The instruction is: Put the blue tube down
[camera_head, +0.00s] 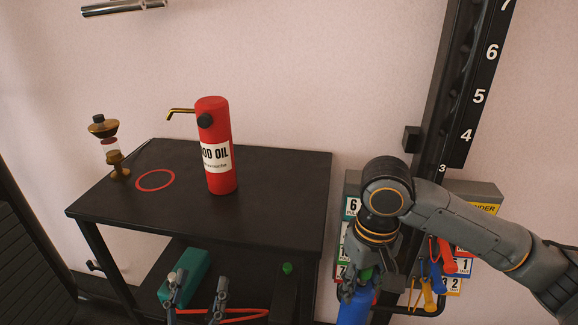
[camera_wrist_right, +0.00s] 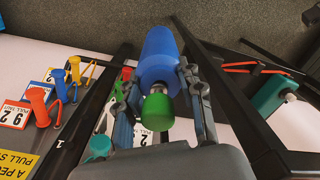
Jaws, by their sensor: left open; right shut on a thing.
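The blue tube (camera_head: 355,308) is at the bottom of the head view, right of the black table, partly hidden by my gripper. My right gripper (camera_head: 368,285) points down and is shut on it. In the right wrist view, the blue tube (camera_wrist_right: 160,58) lies between the fingers of my right gripper (camera_wrist_right: 157,82), with a green knob (camera_wrist_right: 157,112) at its near end. My left gripper (camera_head: 198,288) shows at the bottom edge of the head view. Its two fingers are apart, with nothing visible between them.
A black table (camera_head: 270,215) carries a red oil bottle (camera_head: 212,140), a red ring (camera_head: 155,180) and a brass-coloured part (camera_head: 115,160). A green box (camera_head: 187,275) is lower down. Numbered tags and coloured tools (camera_head: 440,260) hang right of my right gripper. The tabletop's right part is clear.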

